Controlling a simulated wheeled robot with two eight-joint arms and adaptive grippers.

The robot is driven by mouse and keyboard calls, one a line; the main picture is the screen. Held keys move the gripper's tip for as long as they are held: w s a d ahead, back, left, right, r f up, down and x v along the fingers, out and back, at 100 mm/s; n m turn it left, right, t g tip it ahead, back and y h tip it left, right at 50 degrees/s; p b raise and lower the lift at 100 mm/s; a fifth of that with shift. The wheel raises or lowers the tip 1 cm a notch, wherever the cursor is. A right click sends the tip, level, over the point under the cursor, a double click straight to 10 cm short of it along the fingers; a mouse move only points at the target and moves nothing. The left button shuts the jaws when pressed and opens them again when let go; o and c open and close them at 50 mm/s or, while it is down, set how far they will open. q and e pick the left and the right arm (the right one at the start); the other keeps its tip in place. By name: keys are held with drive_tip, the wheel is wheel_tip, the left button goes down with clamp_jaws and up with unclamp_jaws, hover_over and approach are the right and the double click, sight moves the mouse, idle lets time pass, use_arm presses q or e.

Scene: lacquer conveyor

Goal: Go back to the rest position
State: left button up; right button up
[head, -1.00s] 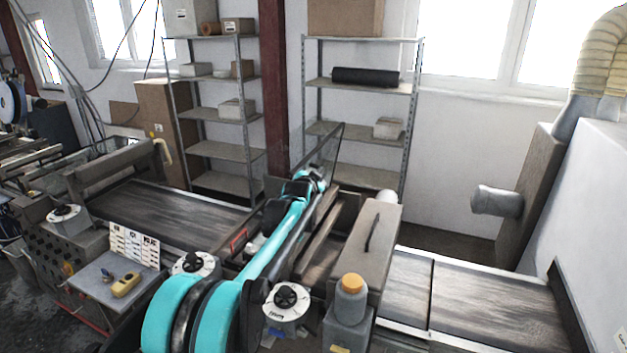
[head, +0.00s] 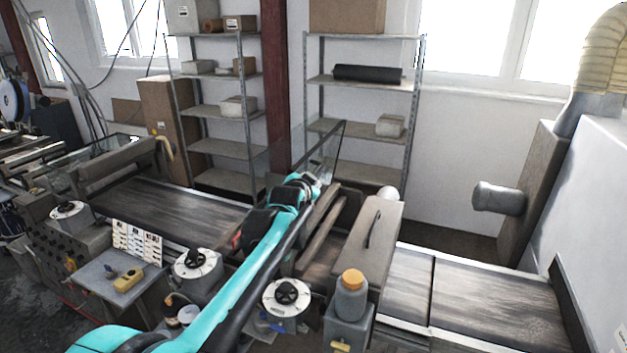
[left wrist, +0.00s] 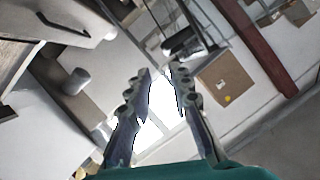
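My left arm (head: 240,265) comes in from the bottom left in the head view and reaches up across the lacquer machine. Its far end is beside a clear panel (head: 328,150), and the fingers cannot be made out there. In the left wrist view, my left gripper (left wrist: 163,72) has its two fingers apart with nothing between them. The view beyond the fingers is tilted, showing a bright window, a wall and a cardboard box. My right gripper is in neither view.
The conveyor belt (head: 165,215) runs at the left, and its other stretch (head: 495,305) at the right. A long-handled cover (head: 375,230) and an orange-capped container (head: 351,295) stand right of the arm. Shelves (head: 365,130) stand behind.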

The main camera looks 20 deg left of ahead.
use_arm(q)
drive_tip(key=shift+s+a+r, duration=0.1)
drive_tip(key=shift+s+a, duration=0.05)
drive_tip(key=shift+s, duration=0.25)
drive_tip(key=s+d+f+n+g+b, duration=0.1)
drive_tip(key=s+d+f+g+b, duration=0.1)
drive_tip(key=s+d+f+b, duration=0.2)
drive_tip(key=s+d+f+n+g+h+b, duration=0.1)
drive_tip(key=s+d+f+b, duration=0.3)
drive_tip(key=s+f+b, duration=0.6)
drive_tip(key=s+d+f+n+g+h+b, duration=0.1)
drive_tip(key=s+d+f+g+b, duration=0.3)
drive_tip(key=s+f, duration=1.8)
wheel_tip(320, 180, down, 5)
drive_tip(key=n+b, duration=0.1)
drive_tip(key=b, duration=0.1)
drive_tip(key=shift+s+f+b, duration=0.15)
drive_tip(key=shift+s+b, duration=0.25)
